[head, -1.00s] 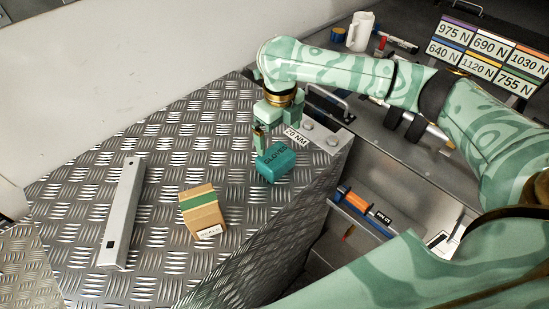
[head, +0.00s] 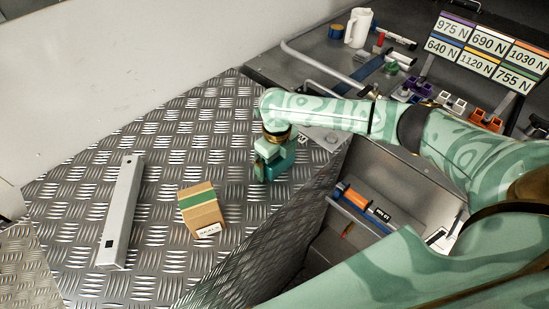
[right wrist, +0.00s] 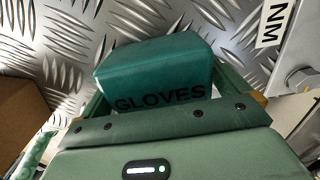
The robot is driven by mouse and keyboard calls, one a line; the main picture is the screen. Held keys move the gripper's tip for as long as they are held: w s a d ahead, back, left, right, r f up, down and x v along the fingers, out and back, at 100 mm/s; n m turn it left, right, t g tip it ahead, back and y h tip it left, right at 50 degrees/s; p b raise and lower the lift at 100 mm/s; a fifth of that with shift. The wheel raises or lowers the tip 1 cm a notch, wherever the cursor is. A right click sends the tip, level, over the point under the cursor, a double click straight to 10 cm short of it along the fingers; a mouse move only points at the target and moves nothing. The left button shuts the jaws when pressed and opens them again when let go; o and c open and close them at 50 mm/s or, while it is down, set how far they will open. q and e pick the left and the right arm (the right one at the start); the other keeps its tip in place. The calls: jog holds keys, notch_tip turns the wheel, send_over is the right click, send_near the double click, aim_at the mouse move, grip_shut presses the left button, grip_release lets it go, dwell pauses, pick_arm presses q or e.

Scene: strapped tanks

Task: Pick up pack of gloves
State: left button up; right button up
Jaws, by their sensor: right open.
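The pack of gloves is a teal block marked "GLOVES" and sits on the diamond-plate surface. In the right wrist view the pack (right wrist: 155,68) lies between the two fingers of my right gripper (right wrist: 180,95), which is open around it. In the head view my right gripper (head: 268,172) is down over the pack and hides most of it; a teal part of the pack (head: 284,166) shows beside the fingers. My left gripper is not in view.
A cardboard box with a green band (head: 201,208) and a long grey metal bar (head: 121,212) lie to the left on the diamond plate (head: 75,205). An open compartment (head: 400,185) is to the right. A white jug (head: 359,28) and a label board (head: 486,52) stand at the back.

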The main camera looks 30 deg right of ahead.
jog(key=shift+s, duration=0.1)
jog(key=c, duration=0.9)
jog(key=shift+c, duration=0.2)
jog(key=shift+r, duration=0.15)
